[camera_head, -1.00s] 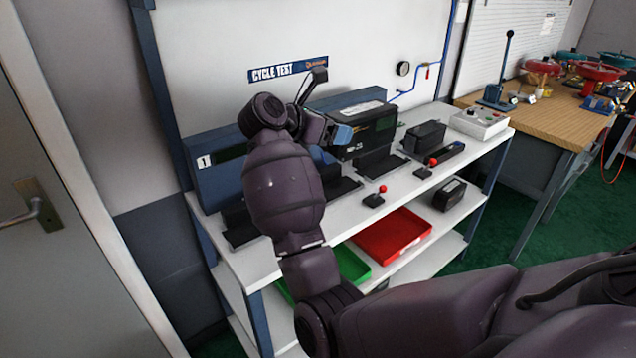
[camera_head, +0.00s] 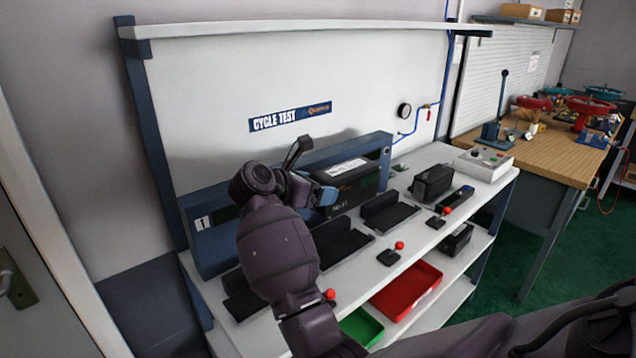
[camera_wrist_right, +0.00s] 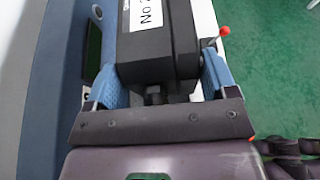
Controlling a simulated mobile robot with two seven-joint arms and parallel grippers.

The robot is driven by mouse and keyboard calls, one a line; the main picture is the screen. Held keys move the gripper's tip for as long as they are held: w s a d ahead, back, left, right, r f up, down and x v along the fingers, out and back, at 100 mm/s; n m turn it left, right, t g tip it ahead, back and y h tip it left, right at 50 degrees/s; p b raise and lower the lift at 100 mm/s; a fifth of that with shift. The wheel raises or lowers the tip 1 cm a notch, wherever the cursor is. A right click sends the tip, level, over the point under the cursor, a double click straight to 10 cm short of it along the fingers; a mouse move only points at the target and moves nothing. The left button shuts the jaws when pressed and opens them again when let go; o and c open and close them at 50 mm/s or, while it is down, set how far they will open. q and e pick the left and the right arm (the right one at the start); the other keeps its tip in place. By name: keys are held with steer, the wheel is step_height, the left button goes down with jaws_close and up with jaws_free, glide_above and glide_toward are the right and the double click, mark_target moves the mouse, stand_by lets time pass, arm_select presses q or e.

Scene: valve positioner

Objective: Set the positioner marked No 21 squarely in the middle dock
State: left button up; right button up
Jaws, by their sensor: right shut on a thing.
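My right gripper (camera_head: 324,194) is shut on a black box-shaped positioner (camera_head: 352,187) with a white label on top. In the right wrist view the positioner (camera_wrist_right: 158,45) sits between the blue fingertips, its label reading "No 2" with the rest cut off. The middle dock (camera_head: 345,242) is a black, empty-looking L-shaped cradle, partly hidden by my arm. The left dock (camera_head: 240,300) is also partly hidden. The right dock (camera_head: 390,214) looks empty. My left gripper is not in view.
Red-knobbed levers stand before the docks, one by the middle dock (camera_head: 390,254). A second black unit (camera_head: 433,181) stands right of the docks, and another (camera_head: 457,241) on the lower shelf. Red (camera_head: 408,292) and green (camera_head: 361,328) trays lie below. The blue console (camera_head: 210,245) backs the docks.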

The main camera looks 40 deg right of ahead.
step_height(320, 180, down, 14)
steer(key=shift+w+f+b, duration=0.1)
steer(key=shift+f+b, duration=0.1)
steer(key=shift+b, duration=0.2)
stand_by(0.3)
steer(key=shift+f, duration=0.2)
